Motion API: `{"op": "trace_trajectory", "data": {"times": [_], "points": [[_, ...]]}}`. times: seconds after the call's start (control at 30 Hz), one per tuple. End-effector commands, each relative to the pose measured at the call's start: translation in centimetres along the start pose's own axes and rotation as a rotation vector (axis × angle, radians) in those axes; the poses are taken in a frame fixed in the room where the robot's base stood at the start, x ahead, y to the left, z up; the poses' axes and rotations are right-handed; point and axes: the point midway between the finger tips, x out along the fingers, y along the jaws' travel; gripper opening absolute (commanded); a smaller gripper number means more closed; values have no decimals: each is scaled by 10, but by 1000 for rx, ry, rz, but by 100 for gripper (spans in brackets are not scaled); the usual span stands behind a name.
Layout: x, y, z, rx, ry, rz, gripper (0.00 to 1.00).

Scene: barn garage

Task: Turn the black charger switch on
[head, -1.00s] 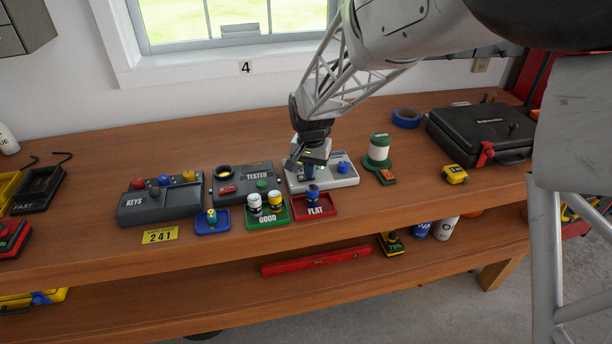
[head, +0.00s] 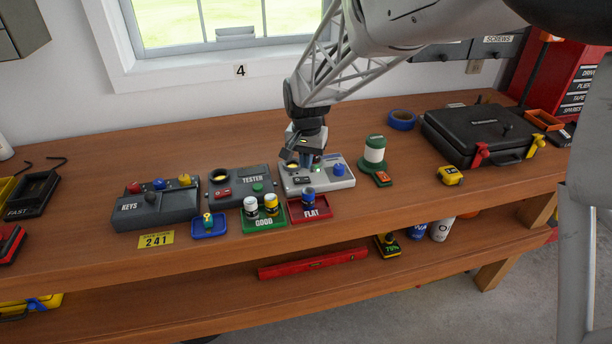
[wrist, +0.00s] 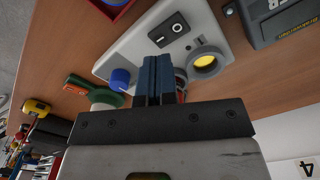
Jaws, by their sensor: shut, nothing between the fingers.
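The charger (head: 327,184) is a pale grey box on the bench with a blue knob (head: 338,170) and a ringed socket with a yellow inside (wrist: 203,62). Its black switch (head: 302,179) lies on the front left of the top. In the wrist view the switch (wrist: 168,30) shows white marks; I cannot tell which side is pressed. A small green light (head: 317,168) shows on the charger. My gripper (head: 306,166) is shut and empty, above the charger behind the switch. In the wrist view its blue fingers (wrist: 157,75) are together, apart from the switch, between knob and socket.
The grey tester (head: 240,186) stands left of the charger. The green GOOD tray (head: 264,225) and red FLAT tray (head: 311,213) with small cells are in front. A green-and-white cylinder (head: 374,150) stands to the right. Bare bench lies behind.

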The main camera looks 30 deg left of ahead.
Motion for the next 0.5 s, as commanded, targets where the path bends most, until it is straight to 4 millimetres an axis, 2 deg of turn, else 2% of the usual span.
{"op": "trace_trajectory", "data": {"times": [0.5], "points": [[-26,0,0,0,0,0,0]]}}
